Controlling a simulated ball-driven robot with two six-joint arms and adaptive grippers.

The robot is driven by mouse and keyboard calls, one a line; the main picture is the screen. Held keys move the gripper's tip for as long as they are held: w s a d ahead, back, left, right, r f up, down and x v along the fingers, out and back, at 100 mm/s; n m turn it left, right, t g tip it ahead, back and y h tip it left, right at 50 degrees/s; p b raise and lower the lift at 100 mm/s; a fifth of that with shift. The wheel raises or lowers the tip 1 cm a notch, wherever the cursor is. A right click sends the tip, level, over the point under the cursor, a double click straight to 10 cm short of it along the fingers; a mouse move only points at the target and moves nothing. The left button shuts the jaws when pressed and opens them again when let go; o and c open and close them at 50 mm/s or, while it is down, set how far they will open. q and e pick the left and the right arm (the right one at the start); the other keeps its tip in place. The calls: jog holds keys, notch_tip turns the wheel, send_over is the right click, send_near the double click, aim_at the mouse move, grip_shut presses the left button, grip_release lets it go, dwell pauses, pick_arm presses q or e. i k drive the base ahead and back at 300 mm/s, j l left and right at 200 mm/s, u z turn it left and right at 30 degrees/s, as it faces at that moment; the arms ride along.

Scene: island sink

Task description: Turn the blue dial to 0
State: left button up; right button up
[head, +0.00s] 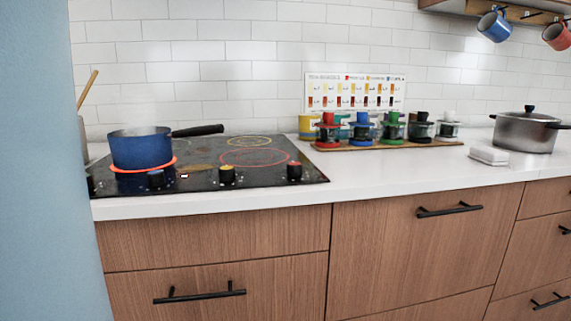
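The blue dial (156,179) appears to be the dark, bluish knob on the front strip of the black cooktop (255,184), just below the blue saucepan (140,150). Its pointer and number are too small to read. The saucepan stands over a glowing orange-red ring (118,169). Another dark dial (91,185) is at the left edge. Neither of my grippers is in view.
A blue wall (32,170) closes off the left side. Wooden drawers with black handles (200,294) are below the white counter (400,182). A rack of colored jars (390,130) and a grey pot (526,130) stand to the right. Mugs (494,26) hang above.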

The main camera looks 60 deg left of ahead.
aim_at(156, 177)
jog(key=u, duration=2.15)
